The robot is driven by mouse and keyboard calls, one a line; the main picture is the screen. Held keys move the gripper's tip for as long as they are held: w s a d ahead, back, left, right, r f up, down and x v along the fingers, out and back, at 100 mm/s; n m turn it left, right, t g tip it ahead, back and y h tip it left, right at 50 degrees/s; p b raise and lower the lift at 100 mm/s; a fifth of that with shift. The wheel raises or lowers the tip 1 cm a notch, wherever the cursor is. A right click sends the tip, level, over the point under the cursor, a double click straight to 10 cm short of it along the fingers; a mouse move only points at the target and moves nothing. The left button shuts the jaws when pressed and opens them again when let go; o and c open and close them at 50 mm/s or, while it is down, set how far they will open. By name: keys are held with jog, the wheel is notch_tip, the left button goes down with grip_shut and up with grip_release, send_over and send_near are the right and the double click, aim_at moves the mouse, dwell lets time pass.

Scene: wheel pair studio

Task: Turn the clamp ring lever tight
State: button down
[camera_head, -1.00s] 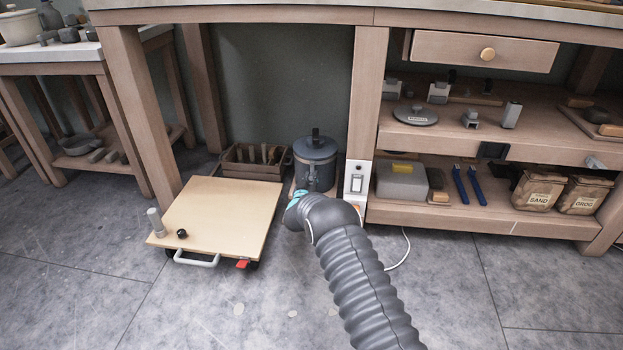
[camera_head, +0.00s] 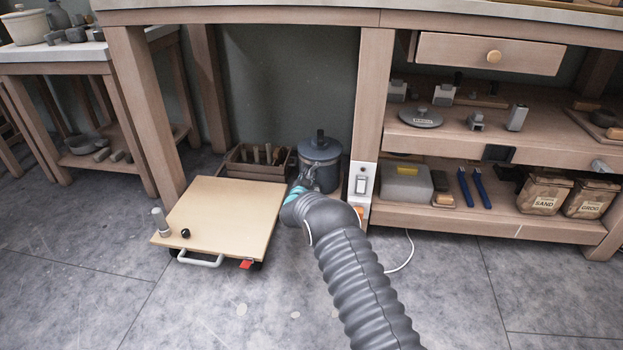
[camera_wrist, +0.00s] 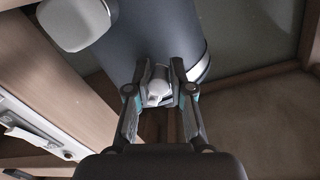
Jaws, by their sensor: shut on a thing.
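The dark grey lidded canister (camera_head: 322,172) stands under the bench, against the back, with a knob on its lid. In the wrist view its dark body (camera_wrist: 150,35) fills the upper middle, with a bright curved band (camera_wrist: 199,70) at its right side. My gripper (camera_head: 306,180) reaches the canister's near left side. In the wrist view, my gripper (camera_wrist: 157,86) has a finger on each side of a small light-grey piece, which looks like the clamp ring lever (camera_wrist: 157,92), and is shut on it. The lever is too small to make out in the head view.
A low wheeled board (camera_head: 222,215) with a handle and a red tab is left of my arm. A wooden crate of tools (camera_head: 252,165) stands left of the canister. A bench leg with a switch box (camera_head: 360,185) is close on the right. Open floor lies in front.

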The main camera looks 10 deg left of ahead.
jog(key=r+m, duration=0.1)
jog(key=m, duration=0.1)
jog(key=a+m, duration=0.1)
jog(key=m, duration=0.1)
jog(key=shift+a+r, duration=0.15)
jog(key=shift+r, duration=0.25)
jog(key=shift+a+r+m+y, duration=0.15)
jog(key=shift+r+m, duration=0.15)
jog(key=shift+m, duration=0.55)
jog(key=shift+a+r+m+y, duration=0.15)
jog(key=shift+r+m, duration=0.15)
jog(key=shift+m, duration=0.55)
jog(key=shift+d, duration=0.15)
jog(key=shift+w, duration=0.1)
jog(key=c, duration=1)
grip_release()
jog(key=shift+c, duration=0.2)
jog(key=shift+s, duration=0.8)
jog(key=s, duration=1)
jog(key=shift+s+a+r, duration=0.25)
jog(key=shift+r, duration=0.15)
